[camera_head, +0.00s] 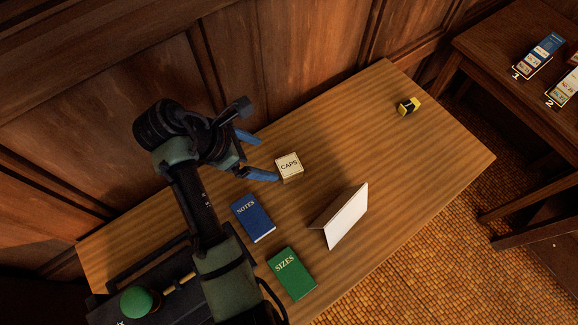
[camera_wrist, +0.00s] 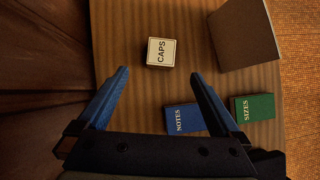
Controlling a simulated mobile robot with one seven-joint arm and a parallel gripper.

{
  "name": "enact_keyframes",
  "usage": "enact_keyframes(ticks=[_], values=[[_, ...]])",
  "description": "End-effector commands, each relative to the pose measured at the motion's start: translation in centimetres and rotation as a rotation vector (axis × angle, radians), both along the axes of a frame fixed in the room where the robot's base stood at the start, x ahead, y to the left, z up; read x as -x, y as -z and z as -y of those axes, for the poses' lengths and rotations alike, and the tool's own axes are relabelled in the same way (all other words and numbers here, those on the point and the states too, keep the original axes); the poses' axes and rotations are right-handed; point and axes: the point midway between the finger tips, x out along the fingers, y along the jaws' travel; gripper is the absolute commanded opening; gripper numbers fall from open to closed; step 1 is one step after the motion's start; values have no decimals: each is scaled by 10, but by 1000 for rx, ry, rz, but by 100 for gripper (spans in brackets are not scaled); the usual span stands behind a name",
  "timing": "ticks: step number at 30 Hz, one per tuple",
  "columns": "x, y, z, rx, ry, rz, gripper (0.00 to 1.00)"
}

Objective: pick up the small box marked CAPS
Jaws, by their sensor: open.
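The small cream box marked CAPS (camera_head: 289,165) sits on the wooden table, near its middle in the head view. It also shows in the wrist view (camera_wrist: 161,52), ahead of the fingertips and between their lines. My gripper (camera_head: 262,157) is open and empty, with its blue fingers pointing toward the box from the left. In the wrist view the two fingers (camera_wrist: 160,73) stand wide apart, with the box just beyond them. I see no finger touching the box.
A blue NOTES book (camera_head: 253,218) and a green SIZES book (camera_head: 292,273) lie nearer. A folded white card (camera_head: 347,216) stands to the right.

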Motion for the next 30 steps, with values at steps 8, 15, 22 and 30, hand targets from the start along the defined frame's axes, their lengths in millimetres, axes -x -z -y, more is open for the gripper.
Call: enact_keyframes(ticks=[8, 15, 22, 30], values=[[-11, 44, 26, -2, 3, 1, 100], [-15, 58, 35, -4, 5, 2, 100], [-19, 86, 55, -5, 3, 3, 100], [-23, 96, 61, -5, 2, 7, 100]])
